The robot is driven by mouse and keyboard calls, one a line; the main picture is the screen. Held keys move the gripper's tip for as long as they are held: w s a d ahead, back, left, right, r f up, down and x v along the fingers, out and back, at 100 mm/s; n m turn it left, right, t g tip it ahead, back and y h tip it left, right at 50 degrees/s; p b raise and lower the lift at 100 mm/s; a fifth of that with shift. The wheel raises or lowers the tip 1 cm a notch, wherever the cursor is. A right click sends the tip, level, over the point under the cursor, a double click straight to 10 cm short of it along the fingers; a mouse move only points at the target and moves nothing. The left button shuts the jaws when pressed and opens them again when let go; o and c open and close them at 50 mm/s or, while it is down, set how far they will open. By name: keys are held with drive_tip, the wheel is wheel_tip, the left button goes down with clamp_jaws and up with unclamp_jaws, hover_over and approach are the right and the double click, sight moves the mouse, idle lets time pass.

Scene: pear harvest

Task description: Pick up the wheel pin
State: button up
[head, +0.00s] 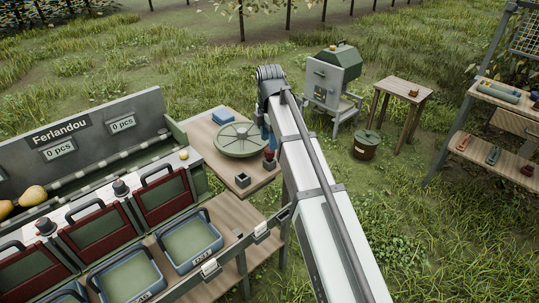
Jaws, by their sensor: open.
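A round grey-green wheel (236,135) with spokes lies flat on the wooden table (205,152) in the middle of the head view. A small dark piece with a reddish top (269,156) stands at the wheel's right edge, close to my arm; it may be the wheel pin, but it is too small to be sure. A small dark square block with a hole (243,180) sits near the table's front edge. My gripper (267,135) hangs from the arm's far end above the table's right side, partly hidden by the arm. It is open, just above the reddish piece.
A blue item (224,117) lies behind the wheel. The sorting stand (90,125) with red-framed flaps and blue trays (190,240) fills the left. A green-topped machine (332,75), a lidded pot (366,146), a small table (404,88) and a shelf (497,150) stand on grass.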

sight(270, 158)
drive_tip(key=shift+f, duration=2.7)
drive_tip(key=shift+a, duration=0.1)
drive_tip(key=shift+c, duration=0.3)
drive_tip(key=c, duration=0.8)
